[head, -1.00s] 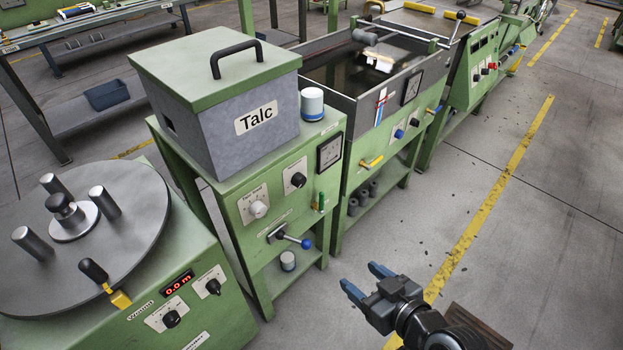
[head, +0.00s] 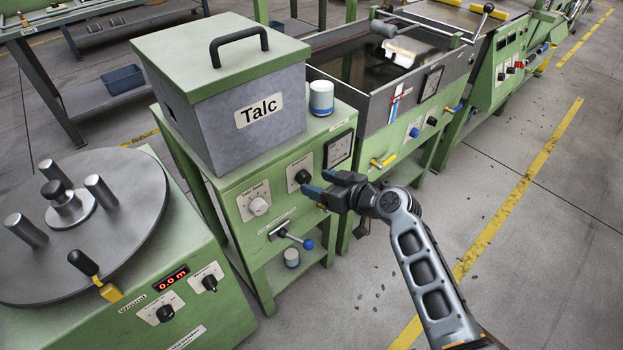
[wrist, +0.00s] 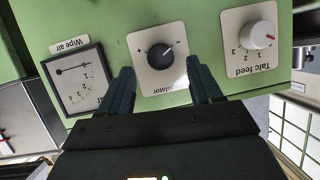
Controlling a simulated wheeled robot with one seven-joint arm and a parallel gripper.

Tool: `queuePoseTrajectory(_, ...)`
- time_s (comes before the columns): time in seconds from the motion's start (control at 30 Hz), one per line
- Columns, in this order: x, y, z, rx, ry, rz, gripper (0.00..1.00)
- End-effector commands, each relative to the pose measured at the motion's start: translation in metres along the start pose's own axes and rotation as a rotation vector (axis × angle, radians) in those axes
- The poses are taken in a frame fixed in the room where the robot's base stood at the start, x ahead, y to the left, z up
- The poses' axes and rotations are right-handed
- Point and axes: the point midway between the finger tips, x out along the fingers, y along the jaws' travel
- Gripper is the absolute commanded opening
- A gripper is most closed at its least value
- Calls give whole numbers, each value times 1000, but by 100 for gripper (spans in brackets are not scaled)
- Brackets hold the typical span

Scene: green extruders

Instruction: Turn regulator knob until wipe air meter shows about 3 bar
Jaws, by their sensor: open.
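The black regulator knob (wrist: 160,55) sits on its white plate on the green panel. The wrist view is upside down. The knob's white mark points toward the minus end. In the head view the knob (head: 302,176) is just beyond my gripper (head: 317,184). In the wrist view my gripper (wrist: 163,80) is open, with its two fingers apart on either side of the knob, not closed on it. The wipe air meter (wrist: 78,82) has its needle by 0. It also shows in the head view (head: 339,149).
The white talc feed knob (wrist: 263,34) is beside the regulator on the same panel. A blue-tipped lever (head: 295,239) sticks out below. The talc box (head: 245,118) and a white-blue canister (head: 321,98) stand on top. The floor to the right is clear.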

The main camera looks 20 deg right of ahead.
Motion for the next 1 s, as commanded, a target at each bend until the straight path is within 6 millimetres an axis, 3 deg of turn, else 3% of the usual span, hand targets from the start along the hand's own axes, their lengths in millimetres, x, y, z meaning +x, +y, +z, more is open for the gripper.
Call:
queuePoseTrajectory(0.1, 17, 0, -1, 0, -1, 0, 64)
queuePoseTrajectory(0.3, 33, 0, -1, 0, 1, 1, 64)
queuePoseTrajectory(0.63, 36, 0, 0, 0, 0, 1, 63)
queuePoseTrajectory(1.0, 35, 0, 0, 0, 0, 1, 28)
